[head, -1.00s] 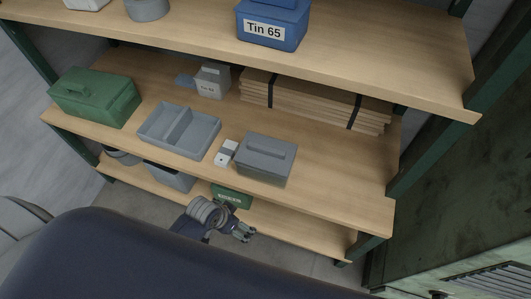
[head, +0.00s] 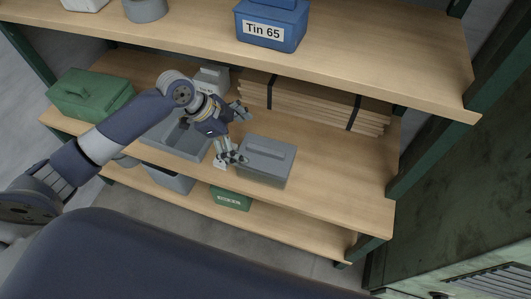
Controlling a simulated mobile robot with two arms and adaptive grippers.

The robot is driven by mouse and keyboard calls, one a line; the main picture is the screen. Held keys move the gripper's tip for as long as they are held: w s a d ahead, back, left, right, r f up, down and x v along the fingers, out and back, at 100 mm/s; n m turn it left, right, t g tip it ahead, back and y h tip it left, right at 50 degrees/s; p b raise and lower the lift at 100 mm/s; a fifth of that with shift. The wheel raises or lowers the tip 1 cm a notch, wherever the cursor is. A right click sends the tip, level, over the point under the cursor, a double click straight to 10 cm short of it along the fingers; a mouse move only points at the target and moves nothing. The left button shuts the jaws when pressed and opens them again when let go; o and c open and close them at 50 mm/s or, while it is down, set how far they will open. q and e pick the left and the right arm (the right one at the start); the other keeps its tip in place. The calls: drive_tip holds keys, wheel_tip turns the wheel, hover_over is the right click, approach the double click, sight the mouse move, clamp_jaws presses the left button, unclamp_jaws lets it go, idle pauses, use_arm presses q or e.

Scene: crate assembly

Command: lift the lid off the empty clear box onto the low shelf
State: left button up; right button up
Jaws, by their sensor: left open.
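The clear box (head: 260,176) looks grey and see-through, and it stands on the middle shelf (head: 345,190) near its front edge. Its grey lid (head: 268,148), with a long raised handle, sits on top. My left gripper (head: 243,137) is open and empty just left of the lid. Its two fingers are spread apart, one towards the back and one by the box's left side; I cannot tell if that finger touches. The low shelf (head: 300,233) lies below, with bare wood at its right. My right gripper is not in view.
A two-part grey tray (head: 160,148) is partly behind my left arm. A green case (head: 90,95) stands at the left, and strapped boards (head: 315,103) lie at the back. A green box (head: 230,198) and a grey bin (head: 170,179) are on the low shelf. A blue tin (head: 270,28) stands above.

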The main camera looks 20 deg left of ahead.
sight(263, 150)
use_arm(q)
drive_tip(key=f, duration=0.1)
drive_tip(key=w+d+f, duration=0.1)
drive_tip(key=w+f, duration=0.1)
drive_tip(key=shift+d, duration=0.4)
drive_tip(key=shift+p+x, duration=0.5)
drive_tip(key=shift+x, duration=2.3)
drive_tip(key=shift+s+d, duration=0.1)
drive_tip(key=shift+s, duration=0.1)
drive_tip(key=shift+c, duration=0.6)
drive_tip(key=c, duration=1.3)
